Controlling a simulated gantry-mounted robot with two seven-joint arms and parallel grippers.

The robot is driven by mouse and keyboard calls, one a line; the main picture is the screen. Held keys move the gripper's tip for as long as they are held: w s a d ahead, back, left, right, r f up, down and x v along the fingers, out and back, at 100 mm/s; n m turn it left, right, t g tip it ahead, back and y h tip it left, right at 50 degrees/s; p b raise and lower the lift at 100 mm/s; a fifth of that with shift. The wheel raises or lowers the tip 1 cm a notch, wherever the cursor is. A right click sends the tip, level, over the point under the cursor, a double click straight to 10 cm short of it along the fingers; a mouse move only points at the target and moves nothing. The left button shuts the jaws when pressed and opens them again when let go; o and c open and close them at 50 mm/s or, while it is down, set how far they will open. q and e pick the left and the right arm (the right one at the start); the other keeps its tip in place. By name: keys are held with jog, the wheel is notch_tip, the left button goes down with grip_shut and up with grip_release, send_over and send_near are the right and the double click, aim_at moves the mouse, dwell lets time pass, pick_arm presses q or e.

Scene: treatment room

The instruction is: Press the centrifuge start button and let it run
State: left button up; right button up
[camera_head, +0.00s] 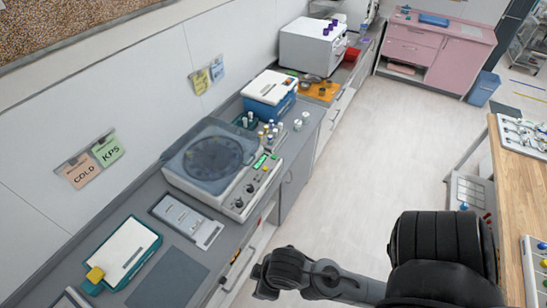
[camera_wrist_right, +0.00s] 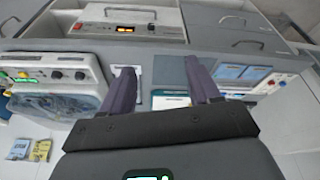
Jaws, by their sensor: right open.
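The centrifuge (camera_head: 210,160) stands on the grey bench with a round rotor under a see-through lid. Its front panel (camera_head: 250,185) has several knobs and a lit green display (camera_head: 261,161). I cannot make out which control is the start button. In the right wrist view the centrifuge (camera_wrist_right: 60,105) appears at the left, with its knobs and green display at the far left. My right gripper (camera_wrist_right: 158,70) is open and empty, its two dark fingers apart, to the right of the centrifuge in that view. My left gripper is not in view.
A grey keypad device (camera_head: 187,220) and a teal-edged white tray (camera_head: 125,250) lie nearer on the bench. A blue-and-white box (camera_head: 270,88) and small bottles stand beyond the centrifuge. A cabinet-front panel with an orange display (camera_wrist_right: 125,29) shows at the top.

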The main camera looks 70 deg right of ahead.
grip_shut()
dwell(0.4)
dwell(1.4)
